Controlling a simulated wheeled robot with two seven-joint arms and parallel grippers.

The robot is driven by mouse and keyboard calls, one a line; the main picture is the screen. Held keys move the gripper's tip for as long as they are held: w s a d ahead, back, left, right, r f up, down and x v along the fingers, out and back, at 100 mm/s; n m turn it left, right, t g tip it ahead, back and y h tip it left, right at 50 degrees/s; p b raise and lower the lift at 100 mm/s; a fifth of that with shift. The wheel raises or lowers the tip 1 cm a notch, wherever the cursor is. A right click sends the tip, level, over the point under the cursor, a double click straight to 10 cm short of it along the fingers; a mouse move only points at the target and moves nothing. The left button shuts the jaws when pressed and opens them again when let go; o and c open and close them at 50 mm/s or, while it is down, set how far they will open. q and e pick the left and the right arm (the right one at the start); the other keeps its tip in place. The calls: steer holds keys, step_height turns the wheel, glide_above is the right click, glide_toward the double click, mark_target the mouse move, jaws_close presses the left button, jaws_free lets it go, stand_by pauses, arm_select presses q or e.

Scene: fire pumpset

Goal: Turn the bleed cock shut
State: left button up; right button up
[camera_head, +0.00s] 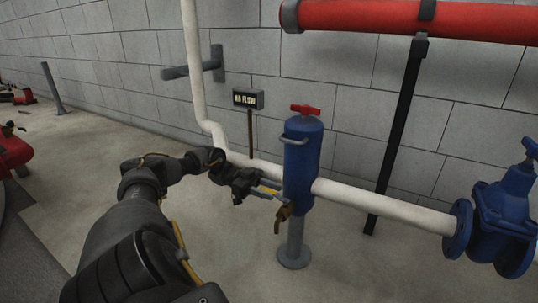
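A blue upright cylinder (302,155) stands on a grey post in the white pipe run. A red T-shaped handle (305,109) sits on its top. A small brass cock (282,214) with a lever hanging down is at its lower left side. I cannot tell for certain which of these two is the bleed cock. My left gripper (272,190) reaches in from the left, with its fingertips close to the cylinder's left side, just above the brass cock and below the red handle. Whether its fingers touch anything is unclear. My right gripper is out of view.
A white pipe (385,206) runs right to a blue flanged valve (503,215). A small dark sign (247,99) reading "NO FLOW" stands behind. A red pipe (400,20) on a black support (397,130) crosses above right. Floor in front is clear.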

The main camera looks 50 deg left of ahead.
arm_select(q)
steer(key=shift+s+a, duration=0.15)
steer(key=shift+a, duration=0.1)
steer(key=shift+a+f, duration=0.1)
steer(key=shift+a, duration=0.1)
steer(key=b+v, duration=0.1)
steer(key=v, duration=0.9)
steer(key=shift+s, duration=0.25)
